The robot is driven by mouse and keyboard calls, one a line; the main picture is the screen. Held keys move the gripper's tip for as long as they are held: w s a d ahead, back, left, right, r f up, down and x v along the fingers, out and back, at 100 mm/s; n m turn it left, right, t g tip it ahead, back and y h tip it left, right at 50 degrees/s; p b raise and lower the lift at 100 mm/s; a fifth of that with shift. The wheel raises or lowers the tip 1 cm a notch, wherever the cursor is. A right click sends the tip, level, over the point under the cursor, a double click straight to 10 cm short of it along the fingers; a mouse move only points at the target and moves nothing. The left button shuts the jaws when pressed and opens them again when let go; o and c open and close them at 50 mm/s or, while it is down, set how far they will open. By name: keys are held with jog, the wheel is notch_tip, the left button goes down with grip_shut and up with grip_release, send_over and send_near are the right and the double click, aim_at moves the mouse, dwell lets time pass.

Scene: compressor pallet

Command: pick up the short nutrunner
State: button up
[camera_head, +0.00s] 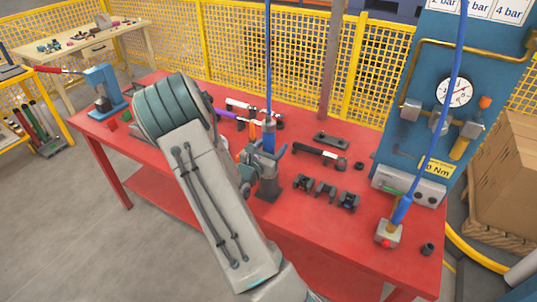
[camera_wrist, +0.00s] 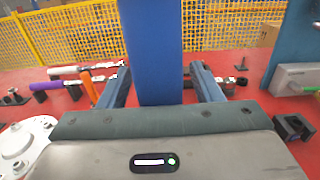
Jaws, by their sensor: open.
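A blue upright tool body (camera_head: 268,137) hangs on a blue hose (camera_head: 268,60) above the middle of the red table; I cannot tell if it is the short nutrunner. In the wrist view a wide blue upright shape (camera_wrist: 152,50) stands between my fingers. My gripper (camera_head: 269,154) is open, with one finger on either side of it; I cannot tell if they touch it. Its lower end is hidden by my gripper. A black-and-white tool (camera_head: 318,153) lies to the right, and it also shows in the wrist view (camera_wrist: 238,81).
Tools with purple (camera_head: 225,114) and orange (camera_head: 252,131) grips lie behind my arm on the red table (camera_head: 375,265). Black cradles (camera_head: 326,190) stand to the right. A second blue-hosed tool (camera_head: 401,210) stands at the front right near the blue gauge panel (camera_head: 440,60). A yellow fence (camera_head: 225,50) closes the back.

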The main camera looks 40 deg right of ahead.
grip_shut()
jog(key=shift+r, duration=0.2)
